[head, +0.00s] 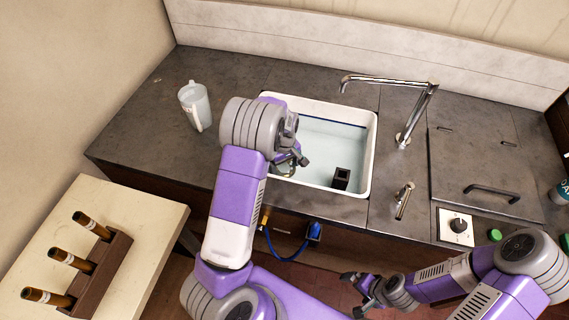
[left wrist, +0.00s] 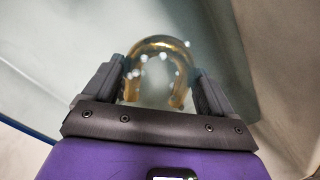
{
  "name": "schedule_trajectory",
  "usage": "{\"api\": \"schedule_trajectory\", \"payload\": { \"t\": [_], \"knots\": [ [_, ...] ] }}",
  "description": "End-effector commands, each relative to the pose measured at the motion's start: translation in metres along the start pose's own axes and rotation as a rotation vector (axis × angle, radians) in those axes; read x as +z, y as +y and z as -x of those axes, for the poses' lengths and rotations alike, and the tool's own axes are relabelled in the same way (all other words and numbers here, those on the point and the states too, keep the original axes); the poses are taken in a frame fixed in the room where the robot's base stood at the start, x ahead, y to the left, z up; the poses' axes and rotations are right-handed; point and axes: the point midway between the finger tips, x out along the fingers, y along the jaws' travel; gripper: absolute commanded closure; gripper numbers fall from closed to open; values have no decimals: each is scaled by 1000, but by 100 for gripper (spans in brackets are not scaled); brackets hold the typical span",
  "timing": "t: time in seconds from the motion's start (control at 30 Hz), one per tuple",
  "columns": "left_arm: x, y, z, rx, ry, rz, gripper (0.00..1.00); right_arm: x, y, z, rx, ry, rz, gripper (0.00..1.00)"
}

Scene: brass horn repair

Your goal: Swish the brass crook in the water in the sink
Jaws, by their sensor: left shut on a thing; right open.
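The white sink (head: 369,152) is set in the dark counter and holds clear, pale water (head: 325,135). My left gripper (head: 297,165) is over the left part of the sink, pointing down at the water. In the left wrist view its fingers are shut on the brass crook (left wrist: 161,43), a U-shaped golden tube with its bend pointing away from the gripper. Pale bright spots show on and around the crook. How deep the crook sits in the water is unclear. My right gripper (head: 366,292) is open and empty, in front of the counter.
A small black block (head: 341,178) sits in the sink's front right. A chrome faucet (head: 405,125) stands right of the sink, a clear jug (head: 195,105) to its left. A side table holds a wooden rack (head: 103,266) with brown-and-brass tubes.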

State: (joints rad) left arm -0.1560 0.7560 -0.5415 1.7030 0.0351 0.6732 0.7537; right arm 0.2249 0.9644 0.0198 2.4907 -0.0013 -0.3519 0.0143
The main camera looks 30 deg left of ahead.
Motion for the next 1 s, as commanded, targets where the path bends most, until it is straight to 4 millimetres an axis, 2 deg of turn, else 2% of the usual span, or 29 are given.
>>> {"api": "schedule_trajectory", "payload": {
  "t": [0.03, 0.17, 0.57, 1.0],
  "knots": [
    [0, 0, -6, 0, 0, 0, 47, 0, 2, -5, 0, 0, 0, 0],
    [0, 0, -10, 1, 0, 0, 47, 0, 3, -8, 0, 0, 0, 0],
    [0, 1, -10, 1, 1, 0, 47, 0, 3, -8, 0, 0, 0, 0],
    [11, 12, -10, 2, 1, -1, 47, 0, 2, -5, 0, 0, 0, 0]
  ]
}}
